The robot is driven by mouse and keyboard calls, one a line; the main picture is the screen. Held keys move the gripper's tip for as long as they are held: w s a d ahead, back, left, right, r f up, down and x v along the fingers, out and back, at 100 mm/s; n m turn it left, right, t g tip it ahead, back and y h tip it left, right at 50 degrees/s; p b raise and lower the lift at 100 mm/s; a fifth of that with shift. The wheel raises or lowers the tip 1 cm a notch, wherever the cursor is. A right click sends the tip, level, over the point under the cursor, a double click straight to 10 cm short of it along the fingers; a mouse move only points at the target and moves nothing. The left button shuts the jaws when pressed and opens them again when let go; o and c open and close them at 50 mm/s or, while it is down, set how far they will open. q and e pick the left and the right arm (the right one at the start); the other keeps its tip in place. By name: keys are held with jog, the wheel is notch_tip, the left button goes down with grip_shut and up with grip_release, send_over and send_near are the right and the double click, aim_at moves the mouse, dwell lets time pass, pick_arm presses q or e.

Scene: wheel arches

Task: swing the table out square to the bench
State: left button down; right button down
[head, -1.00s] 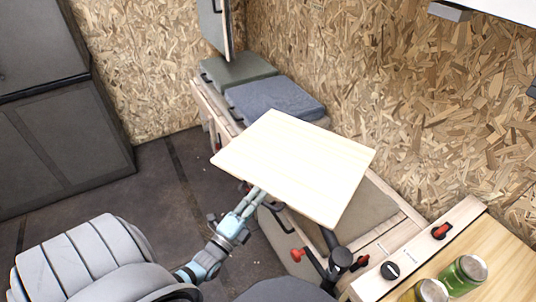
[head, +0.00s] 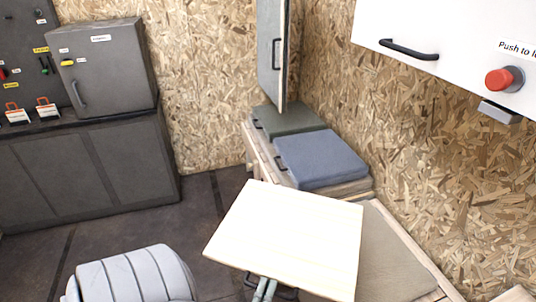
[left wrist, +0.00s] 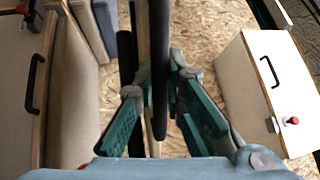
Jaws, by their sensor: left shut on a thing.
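The table (head: 290,240) is a pale rectangular wooden top, held over the bench (head: 350,188) at the lower middle of the head view. It sits at an angle to the bench and covers part of it. My left gripper (head: 263,288) is at the table's near edge, partly hidden under it. In the left wrist view its green-padded fingers (left wrist: 160,112) are on either side of a dark bar handle (left wrist: 159,65), beside the table seen edge-on (left wrist: 143,50). My right gripper is not in view.
Green (head: 290,118) and blue (head: 320,158) cushions lie on the bench, with a beige pad (head: 395,255) nearer. A white cabinet (head: 440,40) with a red button hangs at upper right. Grey cabinets (head: 85,165) stand at left. Dark floor (head: 205,210) is open between them and the bench.

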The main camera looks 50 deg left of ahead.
pick_arm(q)
jog(key=c, duration=1.7)
grip_release()
jog(key=shift+o, duration=0.2)
jog(key=shift+w, duration=0.1)
